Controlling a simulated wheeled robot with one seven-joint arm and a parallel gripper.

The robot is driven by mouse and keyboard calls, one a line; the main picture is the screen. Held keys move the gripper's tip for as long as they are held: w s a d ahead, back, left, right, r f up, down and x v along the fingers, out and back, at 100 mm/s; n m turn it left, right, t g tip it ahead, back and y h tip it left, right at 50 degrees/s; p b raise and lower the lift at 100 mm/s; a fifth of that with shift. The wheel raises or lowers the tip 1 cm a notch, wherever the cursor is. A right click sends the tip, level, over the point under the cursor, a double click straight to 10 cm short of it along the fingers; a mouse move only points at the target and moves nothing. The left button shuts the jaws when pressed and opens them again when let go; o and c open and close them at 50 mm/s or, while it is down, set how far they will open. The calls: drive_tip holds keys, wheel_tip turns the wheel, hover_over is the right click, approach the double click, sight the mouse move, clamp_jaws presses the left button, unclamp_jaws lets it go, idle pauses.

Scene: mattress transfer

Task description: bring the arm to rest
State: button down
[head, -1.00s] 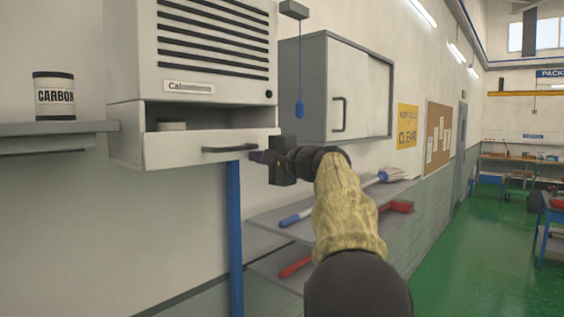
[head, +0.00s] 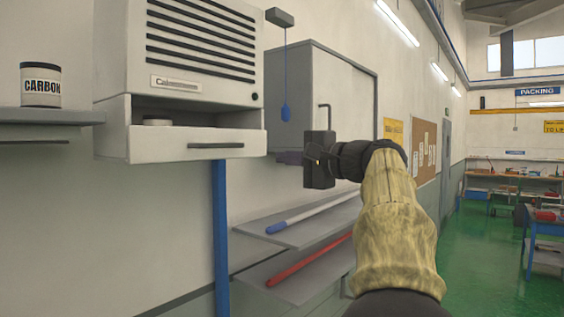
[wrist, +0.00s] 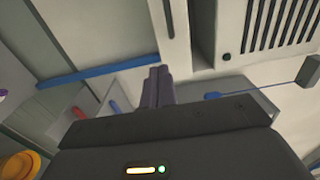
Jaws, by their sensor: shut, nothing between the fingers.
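My gripper (head: 288,158) is shut and empty in the head view. It is in the air to the right of the open drawer (head: 150,146) of the vented wall unit (head: 200,50), apart from the drawer handle (head: 215,146). It is in front of the grey wall cabinet (head: 340,85) and hides part of it. My arm, in a tan sleeve, reaches up from the lower right. In the wrist view the closed fingers (wrist: 157,88) point toward the wall, with the vented unit (wrist: 265,40) at the upper right.
A carbon can (head: 41,86) stands on the left shelf (head: 45,117). A round item (head: 157,122) sits in the drawer. A blue pull (head: 286,112) hangs beside the unit. Lower shelves (head: 300,225) hold blue- and red-handled tools. Green floor (head: 485,260) is open at the right.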

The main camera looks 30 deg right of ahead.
drive_tip(key=shift+d, duration=0.2)
drive_tip(key=w+a+f+n+g+h, duration=0.15)
drive_tip(key=a+f+g, duration=0.25)
drive_tip(key=f, duration=1.1)
drive_tip(key=w+a+f+g+h, duration=0.15)
drive_tip(key=a+f+g, duration=0.25)
drive_tip(key=f, duration=1.1)
drive_tip(key=s+a+f+n+g+h, duration=0.1)
drive_tip(key=s+a+f+n+g, duration=0.1)
drive_tip(key=s+a+f+n, duration=0.2)
drive_tip(key=s+a+f+n+g+h, duration=0.1)
drive_tip(key=s+a+f+n, duration=0.3)
drive_tip(key=s+f, duration=0.5)
drive_tip(key=s+a+f+n+g+h, duration=0.1)
drive_tip(key=s+a+f+n+g, duration=0.2)
drive_tip(key=s+f, duration=0.4)
wheel_tip(320, 180, down, 5)
drive_tip(key=shift+s+a+f+n, duration=0.15)
drive_tip(key=shift+s+a+n, duration=0.15)
drive_tip(key=shift+a+n, duration=0.3)
